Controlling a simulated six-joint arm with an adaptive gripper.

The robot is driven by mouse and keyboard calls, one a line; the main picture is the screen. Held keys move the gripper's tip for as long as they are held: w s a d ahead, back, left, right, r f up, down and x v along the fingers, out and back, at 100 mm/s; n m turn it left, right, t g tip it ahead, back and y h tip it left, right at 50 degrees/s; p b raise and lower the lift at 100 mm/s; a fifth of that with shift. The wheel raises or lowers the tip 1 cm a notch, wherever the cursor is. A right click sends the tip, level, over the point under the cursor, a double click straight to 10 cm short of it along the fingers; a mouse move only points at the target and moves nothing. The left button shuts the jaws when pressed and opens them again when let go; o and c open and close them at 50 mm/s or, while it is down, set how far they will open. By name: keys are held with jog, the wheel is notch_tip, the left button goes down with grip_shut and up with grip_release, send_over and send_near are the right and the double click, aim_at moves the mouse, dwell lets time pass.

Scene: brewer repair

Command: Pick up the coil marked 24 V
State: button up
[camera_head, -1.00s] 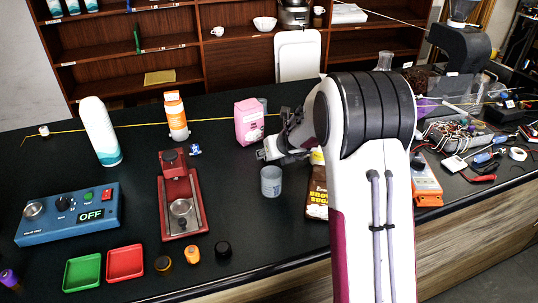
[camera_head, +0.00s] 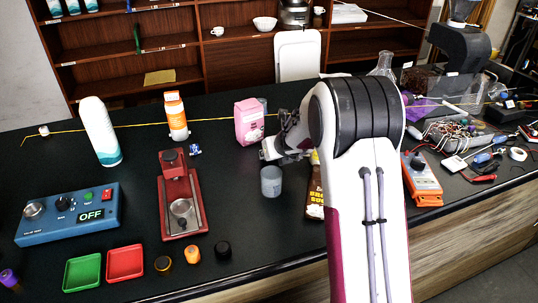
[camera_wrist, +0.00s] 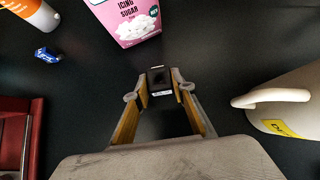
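A small black block with a pale label (camera_wrist: 159,79) shows between my fingertips in the wrist view. The label is too small to read, so I cannot tell if it says 24 V. My gripper (camera_wrist: 160,88) has its fingers apart, one on each side of the block; whether they touch it is unclear. The block does not show there. Several small round parts lie at the front, among them an orange one (camera_head: 192,254) and a black one (camera_head: 223,249).
The pink icing sugar box (camera_head: 249,121) stands just behind my gripper. A brown sugar packet (camera_head: 315,200) is to the right. A small blue part (camera_head: 195,149), an orange-white bottle (camera_head: 176,116) and a red stand (camera_head: 183,205) are to the left.

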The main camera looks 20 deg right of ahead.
jog(key=shift+r, duration=0.4)
jog(key=shift+c, duration=0.3)
notch_tip(320, 180, up, 17)
jog(key=shift+r, duration=0.15)
dwell(1.6)
